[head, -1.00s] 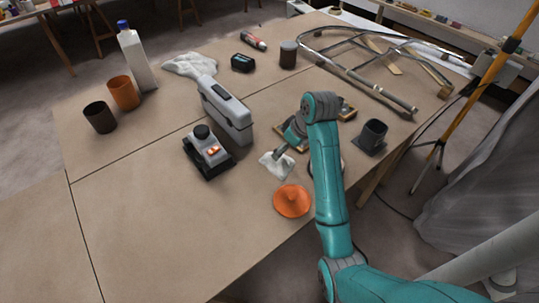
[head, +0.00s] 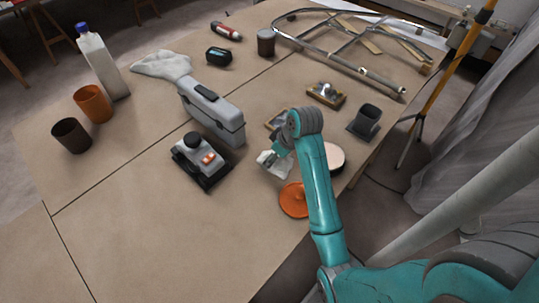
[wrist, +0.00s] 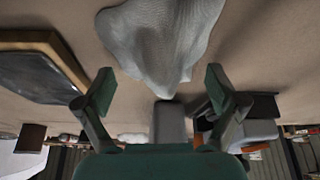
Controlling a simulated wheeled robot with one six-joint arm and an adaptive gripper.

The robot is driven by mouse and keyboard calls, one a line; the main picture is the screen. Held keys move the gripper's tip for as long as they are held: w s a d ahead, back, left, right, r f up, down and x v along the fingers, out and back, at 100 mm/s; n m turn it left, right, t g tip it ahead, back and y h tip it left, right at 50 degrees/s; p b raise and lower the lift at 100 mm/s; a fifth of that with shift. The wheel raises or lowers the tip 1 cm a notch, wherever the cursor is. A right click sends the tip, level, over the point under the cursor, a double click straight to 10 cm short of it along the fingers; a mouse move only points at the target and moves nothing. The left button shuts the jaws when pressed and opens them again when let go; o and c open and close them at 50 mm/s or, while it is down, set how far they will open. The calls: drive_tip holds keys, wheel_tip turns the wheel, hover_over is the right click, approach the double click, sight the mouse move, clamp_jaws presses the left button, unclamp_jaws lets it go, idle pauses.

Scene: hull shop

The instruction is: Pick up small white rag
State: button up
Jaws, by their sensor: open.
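My gripper (head: 273,158) is right at the rag in the head view, and my wrist partly hides both. In the wrist view the rag (wrist: 163,42) fills the top middle as a grey-white draped cloth. My gripper (wrist: 157,90) is open there, one finger on each side, with the rag's narrow end between the fingertips. I cannot tell whether the fingers touch it.
A grey toolbox (head: 214,112) and a black-and-grey sander-like tool (head: 201,160) stand to the left. An orange piece (head: 293,200) and a round pale-topped item (head: 334,156) are close to my arm. A larger white cloth (head: 163,66) lies farther back. The front left of the table is clear.

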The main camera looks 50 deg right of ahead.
drive_tip(key=c, duration=1.2)
drive_tip(key=shift+o, duration=0.2)
